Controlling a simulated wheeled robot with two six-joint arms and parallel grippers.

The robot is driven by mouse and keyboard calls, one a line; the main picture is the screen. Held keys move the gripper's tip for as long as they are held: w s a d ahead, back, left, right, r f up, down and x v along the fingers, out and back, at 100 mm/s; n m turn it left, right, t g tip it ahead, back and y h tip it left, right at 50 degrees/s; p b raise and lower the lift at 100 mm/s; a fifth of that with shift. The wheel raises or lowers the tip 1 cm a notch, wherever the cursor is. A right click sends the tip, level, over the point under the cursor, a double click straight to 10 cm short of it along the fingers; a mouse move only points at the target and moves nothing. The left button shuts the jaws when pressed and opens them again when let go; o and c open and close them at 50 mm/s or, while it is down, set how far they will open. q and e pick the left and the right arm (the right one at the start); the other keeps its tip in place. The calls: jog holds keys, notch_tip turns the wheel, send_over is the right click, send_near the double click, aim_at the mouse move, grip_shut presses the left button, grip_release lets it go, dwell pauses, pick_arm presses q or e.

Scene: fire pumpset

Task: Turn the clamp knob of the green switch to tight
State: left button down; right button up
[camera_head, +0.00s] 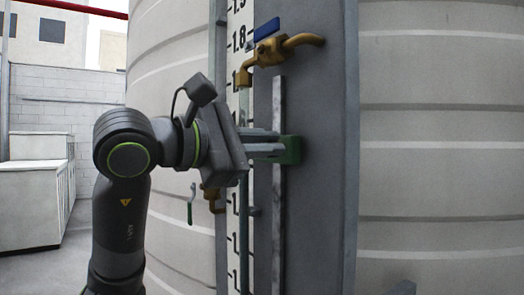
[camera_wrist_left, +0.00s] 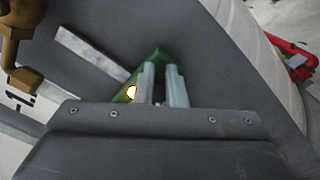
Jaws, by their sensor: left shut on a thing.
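The green switch (camera_head: 292,150) is a small green block mounted on the vertical metal rail of the grey panel. It also shows in the left wrist view (camera_wrist_left: 158,54), partly covered by my fingers, with a bright round yellow-white spot on its left side. My left gripper (camera_head: 279,149) reaches in from the left, its two fingers level and touching or almost touching the switch. In the left wrist view the fingers (camera_wrist_left: 162,70) are close together, shut on the clamp knob. The knob itself is hidden between them. My right gripper is not in view.
A brass valve (camera_head: 270,52) with a blue handle (camera_head: 267,29) is above the switch. A numbered scale (camera_head: 236,60) runs left of the rail. A large ribbed tank (camera_head: 440,150) stands at the right.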

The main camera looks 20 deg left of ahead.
pick_arm(q)
jog(key=shift+f+m+b, duration=0.25)
jog(key=shift+m+b, duration=0.15)
jog(key=shift+m, duration=1.35)
jog(key=shift+f+m+b, duration=0.2)
jog(key=shift+m+b, duration=0.15)
jog(key=shift+m, duration=1.4)
jog(key=c, duration=1.8)
grip_release()
jog(key=o, duration=0.3)
jog(key=shift+w+f, duration=0.15)
